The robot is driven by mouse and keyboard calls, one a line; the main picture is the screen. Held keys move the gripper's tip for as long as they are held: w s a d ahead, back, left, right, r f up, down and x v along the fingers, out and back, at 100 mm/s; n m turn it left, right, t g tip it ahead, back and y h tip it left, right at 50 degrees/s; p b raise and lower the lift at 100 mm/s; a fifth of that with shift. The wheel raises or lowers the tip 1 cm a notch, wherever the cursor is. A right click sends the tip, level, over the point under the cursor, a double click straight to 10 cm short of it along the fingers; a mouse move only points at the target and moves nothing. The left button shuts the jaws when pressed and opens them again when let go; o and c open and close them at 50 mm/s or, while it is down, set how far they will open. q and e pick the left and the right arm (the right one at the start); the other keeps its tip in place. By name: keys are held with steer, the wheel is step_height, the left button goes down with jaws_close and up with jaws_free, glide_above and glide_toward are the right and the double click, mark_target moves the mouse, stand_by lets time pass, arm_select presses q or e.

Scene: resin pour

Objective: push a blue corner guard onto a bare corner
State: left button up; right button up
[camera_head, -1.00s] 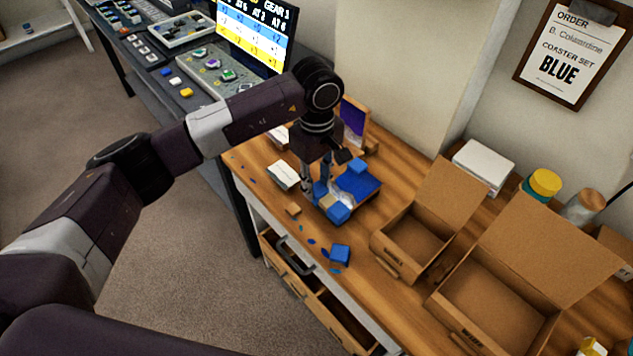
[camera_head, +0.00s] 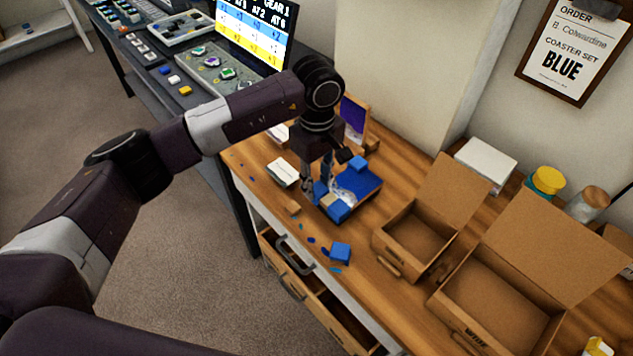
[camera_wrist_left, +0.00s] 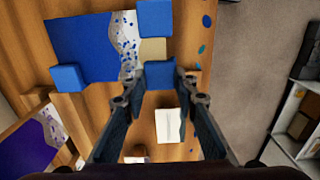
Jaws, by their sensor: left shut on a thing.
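A coaster (camera_head: 368,186) with a blue part, a pale speckled band and a tan part lies on the wooden bench; its blue part fills the upper left of the left wrist view (camera_wrist_left: 85,45). Blue guards cover two corners, the far one (camera_head: 358,164) and the near one (camera_head: 338,211). The blue corner's right end looks bare in the head view. My left gripper (camera_head: 314,192) points down, shut on a blue corner guard (camera_wrist_left: 160,74) at the coaster's tan corner (camera_wrist_left: 152,48). The guard overlaps that corner; I cannot tell how fully it is seated. My right gripper is out of view.
A white card (camera_head: 283,173) lies left. Two open cardboard boxes (camera_head: 418,238) (camera_head: 500,300) stand right. A purple piece (camera_head: 353,118) stands behind.

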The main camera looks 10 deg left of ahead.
arm_select(q)
steer(key=shift+d+f, duration=0.1)
stand_by(0.3)
steer(key=o, duration=0.9)
steer(key=shift+c, duration=0.2)
steer(key=shift+r+p, duration=1.55)
steer(key=shift+r, duration=2.55)
jaws_close()
steer(key=shift+f, duration=0.1)
